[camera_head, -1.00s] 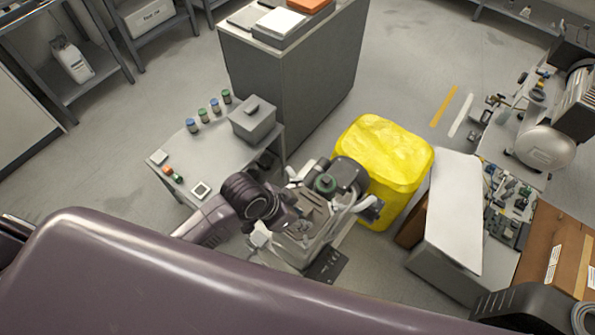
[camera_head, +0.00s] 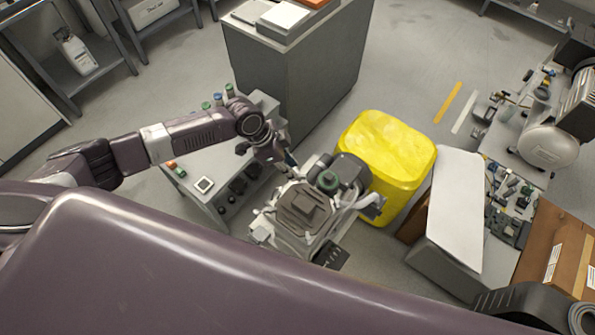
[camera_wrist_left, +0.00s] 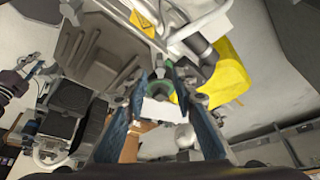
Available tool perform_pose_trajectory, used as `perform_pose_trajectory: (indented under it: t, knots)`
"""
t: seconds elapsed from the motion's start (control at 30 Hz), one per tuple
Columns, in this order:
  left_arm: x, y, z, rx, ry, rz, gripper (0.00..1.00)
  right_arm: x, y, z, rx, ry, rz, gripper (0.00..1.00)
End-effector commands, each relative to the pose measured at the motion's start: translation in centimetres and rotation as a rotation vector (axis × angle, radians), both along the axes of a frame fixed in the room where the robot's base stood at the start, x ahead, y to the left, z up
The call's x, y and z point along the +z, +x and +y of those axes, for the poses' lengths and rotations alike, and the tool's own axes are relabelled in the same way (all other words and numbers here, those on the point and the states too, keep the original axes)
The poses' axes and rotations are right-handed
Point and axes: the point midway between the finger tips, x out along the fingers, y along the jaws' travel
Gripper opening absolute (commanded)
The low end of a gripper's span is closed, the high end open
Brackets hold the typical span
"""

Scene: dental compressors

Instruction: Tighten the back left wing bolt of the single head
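The single head compressor (camera_head: 305,205) stands in the middle of the head view, with a grey body, a dark motor and a green-topped part. Its grey top plate (camera_wrist_left: 100,50) shows large in the left wrist view. I cannot make out the back left wing bolt. My left gripper (camera_head: 283,160) is at the compressor's back left side, close to it. In the left wrist view its two blue-padded fingers (camera_wrist_left: 162,112) are spread apart, with nothing visibly held between them. I cannot tell whether they touch the compressor. My right gripper is not in view.
A yellow bin (camera_head: 390,155) stands close behind and right of the compressor. A grey cabinet (camera_head: 290,75) is behind. A small table (camera_head: 205,180) with jars stands left, partly under my left arm. A white-topped bench (camera_head: 460,205) and cardboard box (camera_head: 555,250) are right.

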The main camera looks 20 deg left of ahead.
Motion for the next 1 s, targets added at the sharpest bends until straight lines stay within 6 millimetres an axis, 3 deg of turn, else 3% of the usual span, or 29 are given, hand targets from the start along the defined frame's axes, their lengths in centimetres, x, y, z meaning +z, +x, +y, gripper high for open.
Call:
perform_pose_trajectory:
  t: [0.3, 0.67, 0.9, 1.0]
  knots:
    - [-3.4, 0.6, -1.4, 0.002, -0.001, -0.001, 0.25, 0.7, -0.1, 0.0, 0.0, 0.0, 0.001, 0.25]
    - [-3.9, 0.7, -1.5, 0.0, -0.001, -0.001, 0.25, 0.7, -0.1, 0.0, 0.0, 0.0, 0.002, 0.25]
    - [-3.9, 0.7, -1.5, 0.002, 0.0, -0.002, 0.0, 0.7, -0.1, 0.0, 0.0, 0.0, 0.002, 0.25]
    - [-3.9, 0.7, -1.5, 0.002, 0.0, -0.002, 0.0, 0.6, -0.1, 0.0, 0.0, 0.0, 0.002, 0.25]
